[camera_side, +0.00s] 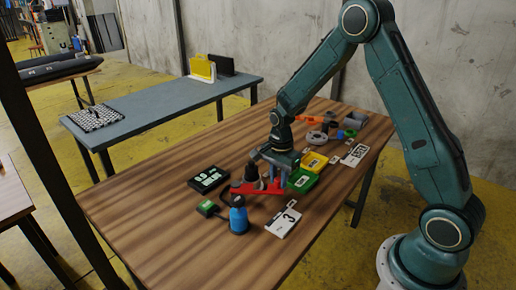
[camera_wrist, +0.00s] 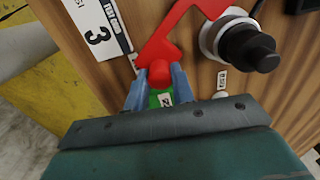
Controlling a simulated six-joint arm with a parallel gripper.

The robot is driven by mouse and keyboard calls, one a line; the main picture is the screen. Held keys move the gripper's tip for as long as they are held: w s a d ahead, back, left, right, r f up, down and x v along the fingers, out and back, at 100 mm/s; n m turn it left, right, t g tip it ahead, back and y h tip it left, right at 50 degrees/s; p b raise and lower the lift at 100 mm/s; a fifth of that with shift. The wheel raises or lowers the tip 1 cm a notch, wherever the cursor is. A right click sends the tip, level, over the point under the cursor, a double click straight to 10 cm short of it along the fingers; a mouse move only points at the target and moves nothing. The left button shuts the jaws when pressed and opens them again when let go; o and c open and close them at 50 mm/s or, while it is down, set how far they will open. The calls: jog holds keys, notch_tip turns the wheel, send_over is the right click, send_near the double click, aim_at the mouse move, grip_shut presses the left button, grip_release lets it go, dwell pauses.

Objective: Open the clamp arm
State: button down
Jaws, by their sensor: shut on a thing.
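The red clamp arm (camera_side: 256,189) lies low over the wooden table in the side view. In the wrist view the red clamp arm (camera_wrist: 188,32) runs from the top edge down to a rounded red end between my fingers. My gripper (camera_wrist: 160,78) is shut on that red end, one grey-blue finger on each side. In the side view my gripper (camera_side: 272,177) is at the right end of the arm, pointing down. A black knob-like part (camera_wrist: 248,48) on a pale round base stands beside the arm.
A blue bottle-like item (camera_side: 238,216) and a white card marked 3 (camera_side: 284,219) lie close in front. A black tray (camera_side: 208,179) is to the left; green (camera_side: 303,181) and yellow (camera_side: 314,162) boxes are right of my gripper. The table's front left is clear.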

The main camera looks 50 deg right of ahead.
jog(key=shift+s+a+m, duration=0.4)
jog(key=shift+a+m, duration=0.25)
jog(key=shift+m, duration=0.05)
jog(key=shift+s+a, duration=0.1)
jog(key=shift+a, duration=0.05)
jog(key=c, duration=1.2)
grip_release()
jog(key=shift+o, duration=0.2)
jog(key=shift+r, duration=0.1)
notch_tip(320, 180, up, 14)
